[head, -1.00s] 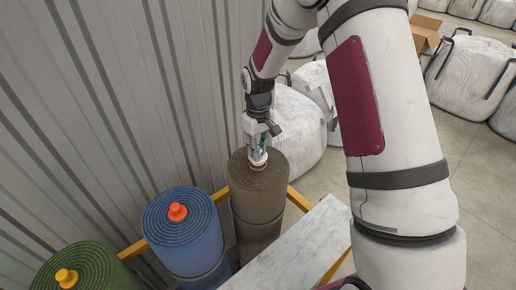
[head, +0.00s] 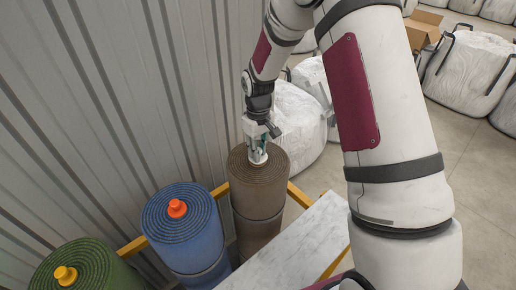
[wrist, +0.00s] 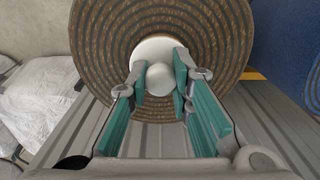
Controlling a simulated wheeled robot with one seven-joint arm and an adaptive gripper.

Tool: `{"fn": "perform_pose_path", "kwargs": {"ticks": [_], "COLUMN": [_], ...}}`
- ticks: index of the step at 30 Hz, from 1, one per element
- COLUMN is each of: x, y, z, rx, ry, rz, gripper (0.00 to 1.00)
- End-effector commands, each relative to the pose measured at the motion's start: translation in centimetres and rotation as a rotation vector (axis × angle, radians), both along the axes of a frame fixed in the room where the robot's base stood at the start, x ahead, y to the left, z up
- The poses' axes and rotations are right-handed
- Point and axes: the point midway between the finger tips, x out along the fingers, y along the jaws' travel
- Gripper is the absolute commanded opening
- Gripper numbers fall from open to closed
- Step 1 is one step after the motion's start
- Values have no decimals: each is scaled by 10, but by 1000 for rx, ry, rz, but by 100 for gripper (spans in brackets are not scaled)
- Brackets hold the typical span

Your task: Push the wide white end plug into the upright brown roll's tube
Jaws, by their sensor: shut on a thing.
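The upright brown roll (head: 258,197) stands against the corrugated wall, right of the blue roll. Its coiled top also fills the upper part of the wrist view (wrist: 225,35). My gripper (head: 258,155) is over the middle of that top and points down. In the wrist view its teal-padded fingers (wrist: 160,82) are shut on the knob of the wide white end plug (wrist: 150,50). The plug's wide round flange lies over the centre of the roll and hides the tube's mouth. I cannot tell how deep the plug sits.
A blue roll (head: 183,230) with an orange plug (head: 177,208) and a green roll (head: 95,268) with a yellow plug (head: 65,275) stand to the left. A pale marbled board (head: 300,245) lies in front. White bulk bags (head: 298,130) stand behind.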

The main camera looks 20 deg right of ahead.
Motion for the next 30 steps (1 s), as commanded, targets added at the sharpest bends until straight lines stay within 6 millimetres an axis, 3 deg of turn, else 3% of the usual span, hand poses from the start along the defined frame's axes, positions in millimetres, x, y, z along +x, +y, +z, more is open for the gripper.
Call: {"fn": "perform_pose_path", "kwargs": {"ticks": [11,12,14,24,30], "x": [0,0,0,0,1], "y": [0,0,0,0,0], "z": [-9,-8,-8,-6,17], "rx": [0,0,0,0,0], "ry": [0,0,0,-1,-4], "rz": [0,0,0,0,0], "gripper": [0,29,42,43,43]}}
